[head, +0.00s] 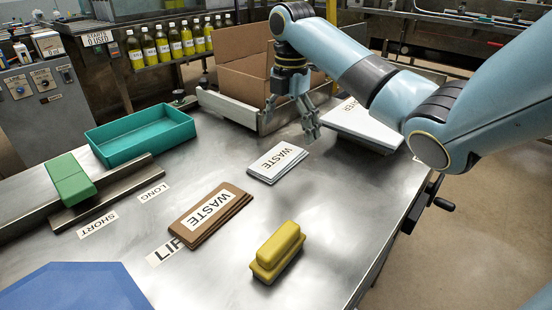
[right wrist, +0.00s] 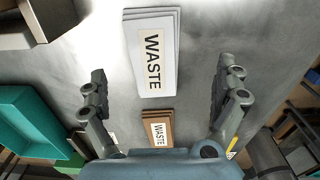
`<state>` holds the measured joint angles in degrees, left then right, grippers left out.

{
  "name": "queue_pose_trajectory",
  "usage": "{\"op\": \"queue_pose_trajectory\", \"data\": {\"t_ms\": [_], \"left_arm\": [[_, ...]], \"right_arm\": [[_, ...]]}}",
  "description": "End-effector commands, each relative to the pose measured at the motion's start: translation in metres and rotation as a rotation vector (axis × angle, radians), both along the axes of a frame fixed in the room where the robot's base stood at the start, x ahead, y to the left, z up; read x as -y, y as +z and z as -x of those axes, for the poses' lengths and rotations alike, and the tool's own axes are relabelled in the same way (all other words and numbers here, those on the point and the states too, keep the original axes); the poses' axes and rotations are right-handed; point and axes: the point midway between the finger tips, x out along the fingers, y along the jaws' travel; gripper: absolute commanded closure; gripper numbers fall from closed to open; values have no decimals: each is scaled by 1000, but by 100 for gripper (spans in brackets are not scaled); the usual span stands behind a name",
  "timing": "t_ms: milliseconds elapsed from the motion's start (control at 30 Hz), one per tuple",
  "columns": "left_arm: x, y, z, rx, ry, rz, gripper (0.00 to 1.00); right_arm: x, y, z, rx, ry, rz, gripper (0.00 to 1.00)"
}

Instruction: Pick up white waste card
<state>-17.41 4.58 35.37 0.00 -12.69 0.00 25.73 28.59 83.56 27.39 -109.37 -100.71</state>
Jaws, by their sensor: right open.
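The white waste card (head: 278,162) lies flat on the metal table, right of centre, as a small stack of white cards labelled WASTE. In the right wrist view the white waste card (right wrist: 151,76) lies ahead of and between the fingertips. My right gripper (head: 306,118) is open and empty, above the table just behind and to the right of the card, apart from it. Its two fingers are spread wide in the right wrist view (right wrist: 160,85). A brown card stack (head: 211,213), also labelled WASTE, lies nearer the front. My left gripper is not in view.
A teal tray (head: 141,137) and a green block (head: 70,179) on a metal rail are at the left. A yellow block (head: 277,252) sits at the front. A cardboard box (head: 243,68) stands behind, and white stacked sheets (head: 362,126) lie at the right.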

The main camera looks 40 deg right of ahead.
Motion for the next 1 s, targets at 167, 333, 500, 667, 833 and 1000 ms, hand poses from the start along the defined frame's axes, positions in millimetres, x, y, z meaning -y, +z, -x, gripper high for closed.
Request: {"op": "queue_pose_trajectory", "data": {"t_ms": [167, 333, 500, 667, 833, 1000], "left_arm": [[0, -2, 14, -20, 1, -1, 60], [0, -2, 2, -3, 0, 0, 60], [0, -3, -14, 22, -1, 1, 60], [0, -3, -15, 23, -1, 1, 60], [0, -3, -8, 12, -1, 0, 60], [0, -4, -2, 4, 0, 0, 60]], "right_arm": [[-1, -17, -1, 1, 1, -1, 1], [-3, -39, -5, -1, -1, -2, 1], [-3, -63, -7, -1, 0, 0, 1], [-3, -69, -7, 0, 1, 1, 1], [-3, -68, -7, 1, 1, 1, 5], [-3, -68, -7, 1, 1, 1, 27]]}}
